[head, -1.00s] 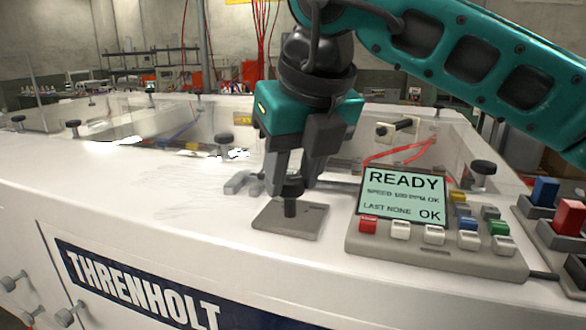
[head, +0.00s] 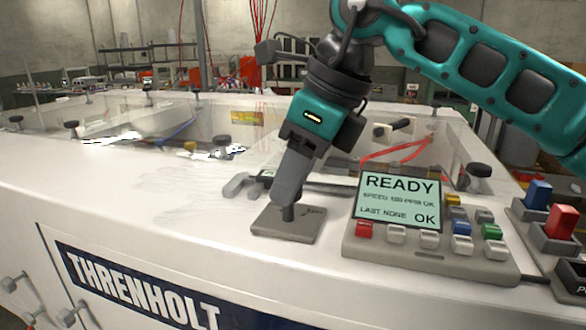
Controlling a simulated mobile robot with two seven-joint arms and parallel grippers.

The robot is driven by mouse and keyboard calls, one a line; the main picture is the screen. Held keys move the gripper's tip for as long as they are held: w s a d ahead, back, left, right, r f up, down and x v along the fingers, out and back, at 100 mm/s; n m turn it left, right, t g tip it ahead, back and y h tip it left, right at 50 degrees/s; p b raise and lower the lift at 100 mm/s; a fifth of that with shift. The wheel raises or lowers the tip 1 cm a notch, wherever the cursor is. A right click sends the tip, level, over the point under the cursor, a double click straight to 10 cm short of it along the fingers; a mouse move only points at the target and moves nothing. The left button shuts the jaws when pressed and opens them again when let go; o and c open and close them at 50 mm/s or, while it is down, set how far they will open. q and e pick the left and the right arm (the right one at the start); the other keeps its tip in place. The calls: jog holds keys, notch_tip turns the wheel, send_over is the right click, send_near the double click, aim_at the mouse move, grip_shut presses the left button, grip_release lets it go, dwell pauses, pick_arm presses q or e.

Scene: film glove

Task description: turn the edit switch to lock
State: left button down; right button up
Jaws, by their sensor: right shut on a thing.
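The edit switch (head: 287,213) is a small dark knob standing on a flat grey plate (head: 270,226) on the machine's white top. My right gripper (head: 288,200) comes down from the upper right and is shut on the knob, with its fingers covering most of it. The gripper is rolled and tilted, so its fingers show edge-on, one in front of the other. The markings on the plate are too small to read. My left gripper is not in view.
A control panel (head: 430,252) with coloured buttons and a screen (head: 398,201) reading READY stands just right of the plate. A clear cover with dark knobs lies behind. Red and blue switches (head: 562,221) stand at the far right. The white top left of the plate is bare.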

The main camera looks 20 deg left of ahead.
jog(key=n+g, duration=0.1)
jog(key=n, duration=0.3)
jog(key=shift+w+n+g, duration=0.15)
jog(key=shift+n+g, duration=0.15)
jog(key=shift+g, duration=0.1)
jog(key=shift+w+a+n+g+h, duration=0.1)
jog(key=shift+n+g+h, duration=0.25)
jog(key=shift+n, duration=0.8)
jog(key=shift+w+n+g+h, duration=0.1)
jog(key=shift+n+g+h, duration=0.25)
jog(key=shift+n, duration=0.8)
jog(key=o, duration=1)
jog(key=shift+o, duration=0.2)
jog(key=shift+r, duration=0.1)
jog(key=v, duration=0.7)
jog(key=shift+r, duration=0.15)
